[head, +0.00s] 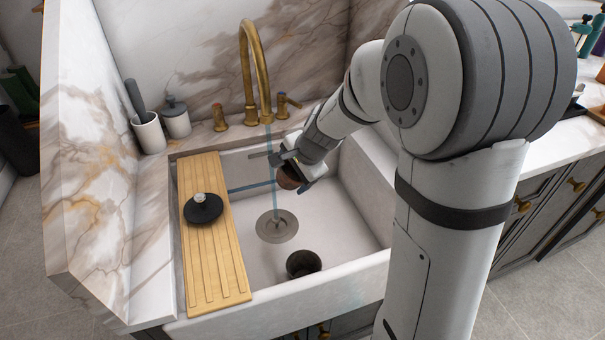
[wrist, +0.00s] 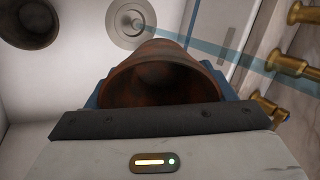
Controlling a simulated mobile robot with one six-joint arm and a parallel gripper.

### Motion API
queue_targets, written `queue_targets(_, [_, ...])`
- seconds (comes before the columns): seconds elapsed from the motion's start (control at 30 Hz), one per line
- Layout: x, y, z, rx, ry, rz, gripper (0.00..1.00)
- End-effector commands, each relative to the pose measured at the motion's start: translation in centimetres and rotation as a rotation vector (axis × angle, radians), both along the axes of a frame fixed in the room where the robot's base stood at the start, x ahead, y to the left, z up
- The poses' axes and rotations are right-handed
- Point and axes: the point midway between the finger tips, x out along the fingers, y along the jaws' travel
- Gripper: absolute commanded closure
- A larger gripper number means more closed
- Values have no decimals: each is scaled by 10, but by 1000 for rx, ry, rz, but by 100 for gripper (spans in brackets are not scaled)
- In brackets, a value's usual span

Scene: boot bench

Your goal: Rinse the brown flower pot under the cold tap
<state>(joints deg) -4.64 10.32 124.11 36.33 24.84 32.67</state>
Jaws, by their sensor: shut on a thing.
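The brown flower pot (head: 287,180) is held in my gripper (head: 294,176) over the right part of the sink. In the wrist view the pot (wrist: 158,85) has its open mouth towards the camera, and my gripper's blue-grey fingers show at both its sides. A bluish water stream (head: 274,205) falls from the spout to the drain (head: 276,226). In the head view the stream passes just left of the pot; I cannot tell whether it touches it.
A dark pot (head: 303,264) stands in the white sink (head: 345,262), near the front. A wooden board (head: 215,265) lies along the left side with a black round object (head: 203,209) on it. A white cup (head: 149,133) and lidded jar (head: 175,118) stand behind left.

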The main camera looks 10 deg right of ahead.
Motion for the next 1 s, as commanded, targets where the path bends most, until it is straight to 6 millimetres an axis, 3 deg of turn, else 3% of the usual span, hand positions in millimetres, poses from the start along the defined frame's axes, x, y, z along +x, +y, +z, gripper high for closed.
queue_targets(0.5, [33, 24, -8, -1, 1, 1, 47])
queue_targets(1.0, [35, 25, -9, 0, 0, -1, 47])
